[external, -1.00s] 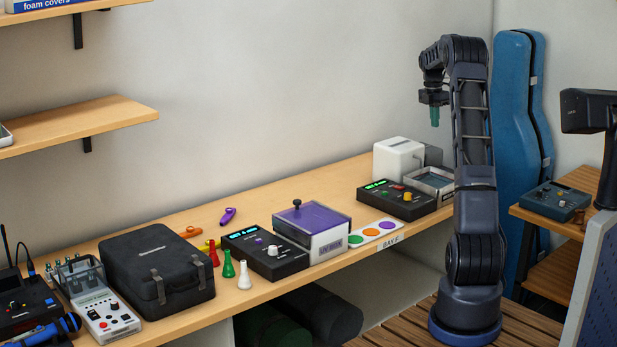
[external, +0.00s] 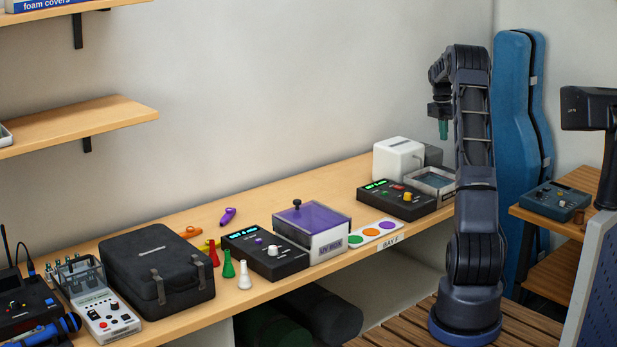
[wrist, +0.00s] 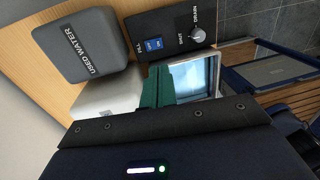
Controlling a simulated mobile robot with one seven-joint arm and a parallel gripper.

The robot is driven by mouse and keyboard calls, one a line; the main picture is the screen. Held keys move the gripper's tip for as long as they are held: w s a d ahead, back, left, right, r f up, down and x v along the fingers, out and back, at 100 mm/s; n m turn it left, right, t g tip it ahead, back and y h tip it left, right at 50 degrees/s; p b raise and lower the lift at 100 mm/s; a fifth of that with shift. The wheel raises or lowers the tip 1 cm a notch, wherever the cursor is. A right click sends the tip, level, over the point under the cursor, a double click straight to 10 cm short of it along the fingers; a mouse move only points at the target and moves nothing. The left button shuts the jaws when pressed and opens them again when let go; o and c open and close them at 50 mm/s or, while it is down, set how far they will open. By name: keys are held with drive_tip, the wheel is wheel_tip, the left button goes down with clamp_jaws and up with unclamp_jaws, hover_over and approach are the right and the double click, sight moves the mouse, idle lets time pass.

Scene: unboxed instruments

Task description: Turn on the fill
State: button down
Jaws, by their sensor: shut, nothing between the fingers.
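The fill switch (wrist: 154,47) is a small blue rocker on a black panel (wrist: 171,28) in the wrist view, beside the word FILL. I cannot make out the panel there.
A grey USED WATER container (wrist: 85,45) and a white box (wrist: 108,97) stand left of the panel and tray in the wrist view.

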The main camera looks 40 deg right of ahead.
drive_tip(key=f, duration=0.3)
drive_tip(key=s+f, duration=0.1)
drive_tip(key=f, duration=0.7)
drive_tip(key=shift+s+f, duration=0.15)
drive_tip(key=shift+s, duration=0.05)
drive_tip(key=shift+s+f, duration=0.1)
drive_tip(key=shift+f, duration=0.1)
drive_tip(key=shift+w+r, duration=0.15)
drive_tip(key=shift+w, duration=0.65)
wheel_tip(320, 180, up, 14)
drive_tip(key=w, duration=0.1)
drive_tip(key=shift+w, duration=0.35)
